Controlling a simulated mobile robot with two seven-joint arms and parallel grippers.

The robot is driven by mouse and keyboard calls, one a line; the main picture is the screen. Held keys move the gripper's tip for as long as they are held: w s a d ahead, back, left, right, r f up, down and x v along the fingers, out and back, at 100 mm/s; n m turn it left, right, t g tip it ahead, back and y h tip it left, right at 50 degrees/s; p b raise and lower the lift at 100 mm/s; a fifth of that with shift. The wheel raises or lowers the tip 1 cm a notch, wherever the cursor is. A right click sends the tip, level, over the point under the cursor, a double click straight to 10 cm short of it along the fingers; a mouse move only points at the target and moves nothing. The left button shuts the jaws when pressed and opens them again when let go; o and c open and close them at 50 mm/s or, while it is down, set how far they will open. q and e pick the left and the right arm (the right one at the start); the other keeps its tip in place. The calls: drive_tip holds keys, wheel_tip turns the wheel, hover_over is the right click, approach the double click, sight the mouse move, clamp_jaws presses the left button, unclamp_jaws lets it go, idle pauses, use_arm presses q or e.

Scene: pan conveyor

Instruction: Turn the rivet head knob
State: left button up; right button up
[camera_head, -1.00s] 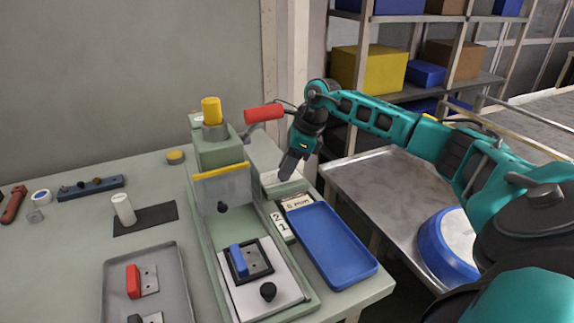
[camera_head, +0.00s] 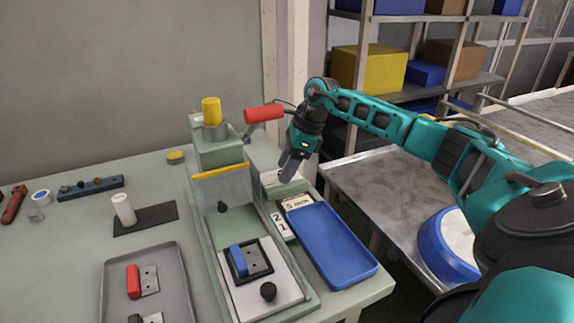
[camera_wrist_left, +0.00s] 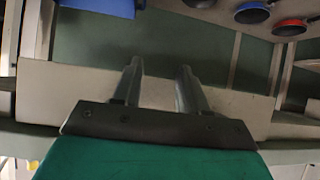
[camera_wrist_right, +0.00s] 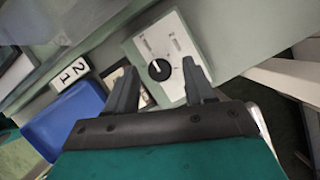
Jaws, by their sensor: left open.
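A black round knob (camera_wrist_right: 159,70) sits on a white dial plate (camera_wrist_right: 178,90) with printed marks, in the right wrist view. I take it for the rivet head knob. The plate is on the side of the green press (camera_head: 218,150), which has a yellow cap and a red-handled lever. My right gripper (camera_head: 288,167) points down beside the press. In its wrist view the fingers are apart, with the knob framed between their tips; whether they touch it I cannot tell. My left gripper (camera_wrist_left: 159,68) is open and empty, seen only in its own wrist view.
A blue tray (camera_head: 322,244) and a "2 1" number block (camera_head: 282,227) lie close to the press. The red lever handle (camera_head: 264,112) is near my right wrist. A grey tray (camera_head: 172,262) lies left. A metal table (camera_head: 385,180) stands right.

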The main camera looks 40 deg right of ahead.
use_arm(q)
drive_tip(key=shift+s+a+r+p, duration=0.15)
drive_tip(key=shift+a+p, duration=0.15)
drive_tip(key=shift+p, duration=0.3)
use_arm(e)
drive_tip(key=v, duration=1.3)
use_arm(q)
drive_tip(key=shift+r, duration=0.1)
use_arm(e)
drive_tip(key=shift+f, duration=0.1)
